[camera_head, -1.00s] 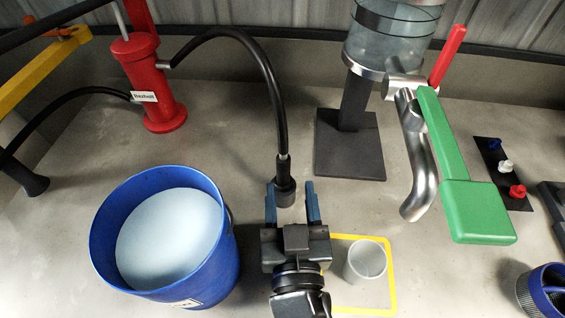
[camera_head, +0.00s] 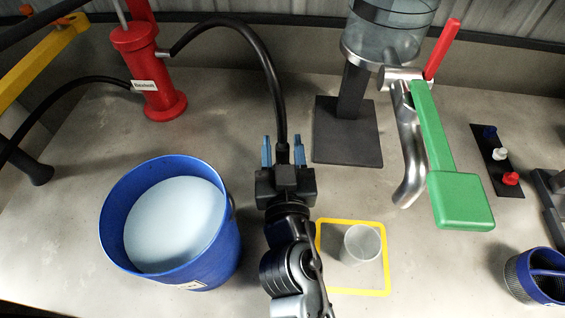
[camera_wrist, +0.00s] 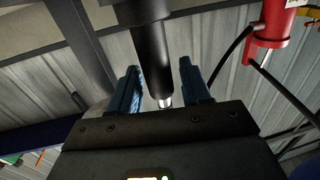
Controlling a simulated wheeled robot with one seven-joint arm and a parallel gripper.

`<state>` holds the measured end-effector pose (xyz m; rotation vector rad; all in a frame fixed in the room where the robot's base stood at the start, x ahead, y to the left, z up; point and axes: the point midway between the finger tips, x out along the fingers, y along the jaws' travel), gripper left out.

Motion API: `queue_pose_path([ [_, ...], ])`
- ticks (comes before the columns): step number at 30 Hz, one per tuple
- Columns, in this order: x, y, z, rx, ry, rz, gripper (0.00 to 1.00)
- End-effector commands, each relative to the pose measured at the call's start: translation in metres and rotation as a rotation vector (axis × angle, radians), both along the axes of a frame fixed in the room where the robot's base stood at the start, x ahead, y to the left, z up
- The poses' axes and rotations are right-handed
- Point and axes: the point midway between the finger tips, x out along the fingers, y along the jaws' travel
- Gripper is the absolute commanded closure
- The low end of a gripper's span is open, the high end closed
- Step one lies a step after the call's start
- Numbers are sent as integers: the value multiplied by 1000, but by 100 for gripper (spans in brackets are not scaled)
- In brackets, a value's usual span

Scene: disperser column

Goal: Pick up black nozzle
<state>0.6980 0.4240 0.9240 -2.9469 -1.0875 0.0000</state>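The black nozzle (camera_head: 283,153) hangs at the end of a curved black hose (camera_head: 262,62) that comes from the red pump (camera_head: 148,75). My gripper (camera_head: 283,150) is open around the nozzle, one blue finger on each side. In the wrist view the nozzle (camera_wrist: 152,50) is a thick black cylinder with a silver collar, lying between the spread fingers of my gripper (camera_wrist: 160,88). Its lower part is hidden by my gripper in the head view. I cannot tell whether a finger touches it.
A blue bucket (camera_head: 226,255) of pale contents stands at left. A clear cup (camera_head: 361,245) stands in a yellow square (camera_head: 352,292) at right. A steel spout (camera_head: 410,150) with a green lever (camera_head: 460,200) and a dark stand (camera_head: 347,145) are at right.

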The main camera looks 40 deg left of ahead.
Motion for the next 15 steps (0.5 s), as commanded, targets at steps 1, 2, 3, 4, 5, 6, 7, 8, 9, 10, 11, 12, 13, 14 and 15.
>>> queue_pose_path([
  [1, 0, 0, 0, 0, 0, 0, 58],
  [2, 0, 0, 0, 0, 0, 0, 61],
  [3, 0, 0, 0, 0, 0, 0, 64],
  [4, 0, 0, 0, 0, 0, 0, 67],
  [5, 0, 0, 0, 0, 0, 0, 70],
  [6, 0, 0, 0, 0, 0, 0, 74],
  [7, 0, 0, 0, 0, 0, 0, 77],
  [8, 0, 0, 0, 0, 0, 0, 80],
  [9, 0, 0, 0, 0, 0, 0, 84],
  [10, 0, 0, 0, 0, 0, 0, 86],
  [11, 0, 0, 0, 0, 0, 0, 89],
  [12, 0, 0, 0, 0, 0, 0, 93],
  [13, 0, 0, 0, 0, 0, 0, 96],
  [14, 0, 0, 0, 0, 0, 0, 99],
  [15, 0, 0, 0, 0, 0, 0, 100],
])
